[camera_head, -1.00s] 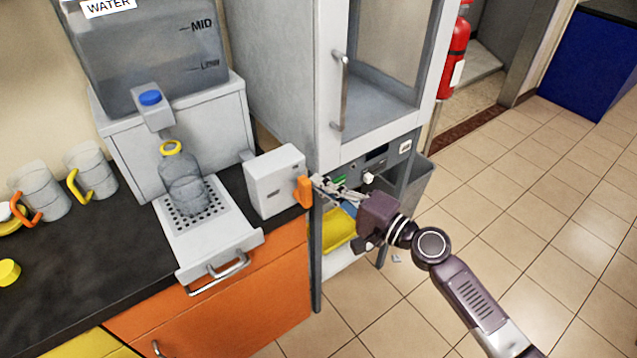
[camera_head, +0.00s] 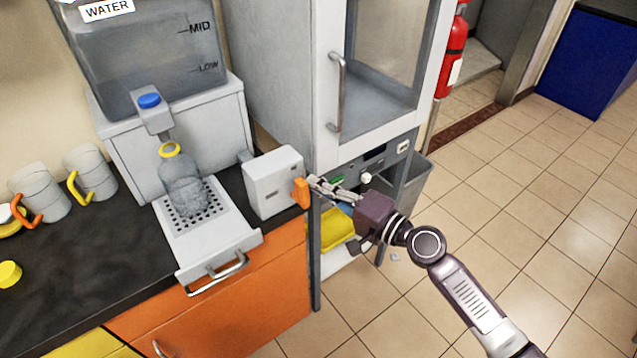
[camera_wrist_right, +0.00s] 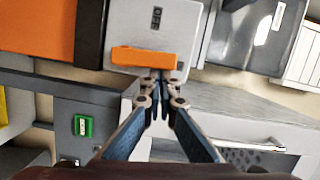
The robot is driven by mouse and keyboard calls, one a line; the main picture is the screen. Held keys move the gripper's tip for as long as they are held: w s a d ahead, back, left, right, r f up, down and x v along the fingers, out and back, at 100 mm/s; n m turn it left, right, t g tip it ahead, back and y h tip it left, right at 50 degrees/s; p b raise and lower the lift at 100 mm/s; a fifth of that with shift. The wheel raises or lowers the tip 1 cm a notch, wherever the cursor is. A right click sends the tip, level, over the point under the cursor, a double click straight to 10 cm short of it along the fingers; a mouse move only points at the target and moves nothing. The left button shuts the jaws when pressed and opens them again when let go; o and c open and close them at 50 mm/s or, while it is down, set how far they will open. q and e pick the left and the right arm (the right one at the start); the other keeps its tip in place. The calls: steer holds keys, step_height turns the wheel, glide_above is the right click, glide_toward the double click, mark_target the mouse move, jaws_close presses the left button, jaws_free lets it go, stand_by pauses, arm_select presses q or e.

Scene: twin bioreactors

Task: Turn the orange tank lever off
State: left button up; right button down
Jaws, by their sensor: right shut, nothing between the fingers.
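The orange lever (camera_head: 301,193) sits on the right face of a white box (camera_head: 274,182) at the counter's right end. In the right wrist view the orange lever (camera_wrist_right: 143,57) lies crosswise, slightly tilted, on the pale box face (camera_wrist_right: 150,20). My right gripper (camera_head: 312,183) is shut and empty, with its fingertips at the lever's edge. In the wrist view the closed fingertips (camera_wrist_right: 154,76) are right at the lever's lower edge and appear to touch it. My left gripper is not in view.
A water tank (camera_head: 150,55) with a blue-buttoned tap stands above a bottle (camera_head: 183,180) on a drip tray (camera_head: 215,238). A tall cabinet (camera_head: 275,70) with a vertical handle stands behind my gripper. Mugs (camera_head: 90,172) are at left.

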steer(key=n+p, duration=0.1)
steer(key=a+r+n+p, duration=0.1)
steer(key=shift+s+n+h, duration=0.3)
steer(key=shift+s, duration=0.1)
steer(key=a+n+p, duration=0.1)
steer(key=n+p, duration=0.1)
steer(key=s+a+n+h+p, duration=0.1)
steer(key=n+p, duration=0.1)
steer(key=p, duration=0.1)
steer(key=s+a+n+h+p, duration=0.1)
steer(key=n+p, duration=0.1)
steer(key=shift+f+p, duration=0.2)
steer(key=shift+p, duration=0.1)
steer(key=shift+s+a+f+n+p, duration=0.3)
steer(key=shift+a+n+p, duration=0.05)
steer(key=shift+n+p, duration=0.35)
steer(key=shift+s+a+f+n+h+p, duration=0.2)
steer(key=shift+f+n+h, duration=0.1)
steer(key=shift+n, duration=0.15)
steer(key=shift+s+a+f+n+h+p, duration=0.1)
steer(key=shift+a+f+n+h+p, duration=0.15)
steer(key=shift+n, duration=0.2)
steer(key=shift+s+a+f, duration=0.1)
steer(key=shift+f, duration=0.35)
steer(key=shift+s+a+f, duration=0.1)
steer(key=shift+f, duration=0.1)
steer(key=shift+r, duration=0.1)
